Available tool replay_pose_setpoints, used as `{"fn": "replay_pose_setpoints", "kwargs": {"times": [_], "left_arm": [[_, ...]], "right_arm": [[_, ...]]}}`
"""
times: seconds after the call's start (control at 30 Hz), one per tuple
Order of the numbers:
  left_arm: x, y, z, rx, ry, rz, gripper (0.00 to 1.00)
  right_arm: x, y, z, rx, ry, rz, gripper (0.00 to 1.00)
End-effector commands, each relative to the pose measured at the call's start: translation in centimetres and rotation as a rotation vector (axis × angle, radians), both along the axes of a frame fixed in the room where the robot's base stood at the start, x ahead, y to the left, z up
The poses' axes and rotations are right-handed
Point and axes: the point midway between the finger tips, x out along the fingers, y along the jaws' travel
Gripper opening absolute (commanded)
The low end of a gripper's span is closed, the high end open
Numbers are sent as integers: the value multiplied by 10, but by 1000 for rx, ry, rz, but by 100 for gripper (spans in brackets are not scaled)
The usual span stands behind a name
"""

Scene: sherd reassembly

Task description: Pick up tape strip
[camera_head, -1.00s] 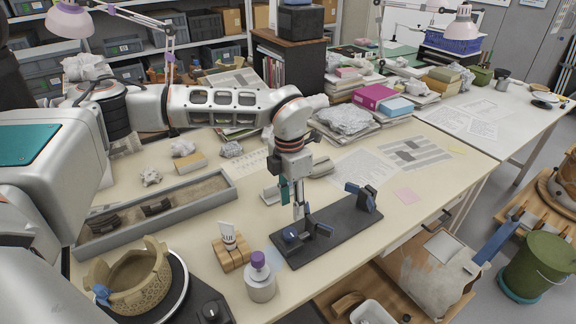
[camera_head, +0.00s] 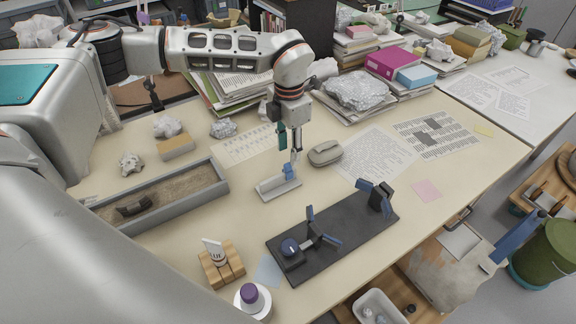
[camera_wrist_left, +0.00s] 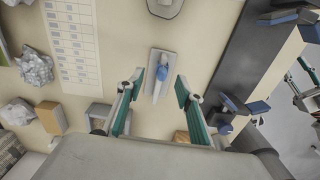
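A blue tape strip (camera_head: 289,171) lies on a small pale tray (camera_head: 268,193) on the table. In the left wrist view the strip (camera_wrist_left: 162,73) shows as a blue patch on the tray (camera_wrist_left: 155,91), between the fingers. My left gripper (camera_head: 291,150) points down above the tray. Its green-padded fingers (camera_wrist_left: 160,88) stand open on either side of the strip, with nothing between them that I can see held. In the head view the near finger overlaps the strip's upper end, so contact cannot be told.
A black stand with blue-tipped clamps (camera_head: 345,226) lies right of the tray. A grey sand tray (camera_head: 198,205) with a dark sherd (camera_head: 135,206) is to the left.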

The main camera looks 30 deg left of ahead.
Motion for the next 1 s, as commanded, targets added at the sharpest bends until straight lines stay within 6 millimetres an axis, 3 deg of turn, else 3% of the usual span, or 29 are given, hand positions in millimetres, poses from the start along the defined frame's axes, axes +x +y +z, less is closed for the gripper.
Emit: {"fn": "replay_pose_setpoints", "kwargs": {"times": [0.5,0.73,0.87,1.0], "left_arm": [[-9,-2,-56,0,0,0,36],[-9,-2,-57,0,-1,0,36],[-9,-2,-57,-1,-1,0,10],[-9,-2,-57,-1,-1,1,9]], "right_arm": [[0,0,-1,0,-1,1,36],[2,0,2,0,-7,0,36],[2,0,2,0,-7,0,36],[2,0,1,1,-6,0,36]]}}
